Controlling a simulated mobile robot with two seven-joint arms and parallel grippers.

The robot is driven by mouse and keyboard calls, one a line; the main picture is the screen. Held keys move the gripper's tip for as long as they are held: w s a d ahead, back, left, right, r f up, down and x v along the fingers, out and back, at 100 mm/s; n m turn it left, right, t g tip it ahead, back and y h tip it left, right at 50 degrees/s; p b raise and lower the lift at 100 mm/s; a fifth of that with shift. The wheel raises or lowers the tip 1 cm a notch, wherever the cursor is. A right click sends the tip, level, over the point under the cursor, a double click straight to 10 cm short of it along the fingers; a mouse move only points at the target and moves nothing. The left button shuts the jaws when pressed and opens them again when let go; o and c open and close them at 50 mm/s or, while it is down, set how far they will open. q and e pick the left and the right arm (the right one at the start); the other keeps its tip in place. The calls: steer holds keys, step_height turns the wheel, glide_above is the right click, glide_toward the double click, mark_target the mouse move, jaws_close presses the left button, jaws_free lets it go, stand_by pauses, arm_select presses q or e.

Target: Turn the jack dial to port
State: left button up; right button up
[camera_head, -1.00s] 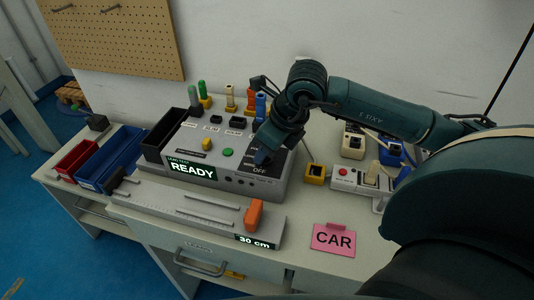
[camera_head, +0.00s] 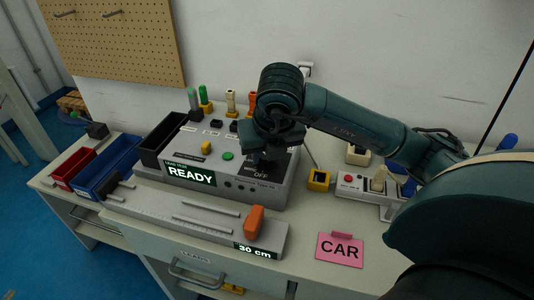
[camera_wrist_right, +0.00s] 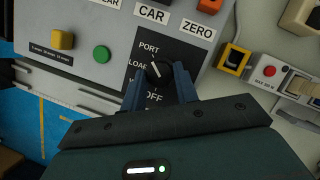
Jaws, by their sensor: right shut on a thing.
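The jack dial is a black knob (camera_wrist_right: 159,70) with a white pointer line, on a black panel of the grey test box (camera_head: 200,150). The panel labels read PORT, LOAD and OFF, with another label partly hidden by my gripper. The white line tilts up and left, towards the PORT and LOAD side; I cannot tell exactly which mark it meets. My right gripper (camera_wrist_right: 160,78) points down at the panel, its two blue fingers shut on the dial from both sides. In the head view my right gripper (camera_head: 265,160) covers the dial. My left gripper is not in view.
The box display (camera_head: 190,172) reads READY. A yellow button (camera_head: 206,147) and green button (camera_head: 228,156) sit left of the dial. A slide rule with an orange block (camera_head: 254,222) lies in front. A pink CAR card (camera_head: 340,249) and a yellow socket (camera_head: 319,180) are to the right.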

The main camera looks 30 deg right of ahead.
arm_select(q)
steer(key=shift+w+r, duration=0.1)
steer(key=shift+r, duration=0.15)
arm_select(e)
steer(key=shift+m, duration=0.3)
steer(key=o, duration=1)
arm_select(q)
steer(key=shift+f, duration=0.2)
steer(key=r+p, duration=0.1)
steer(key=p, duration=0.3)
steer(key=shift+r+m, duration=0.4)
arm_select(e)
steer(key=v, duration=1.3)
steer(key=shift+w+a+r, duration=0.1)
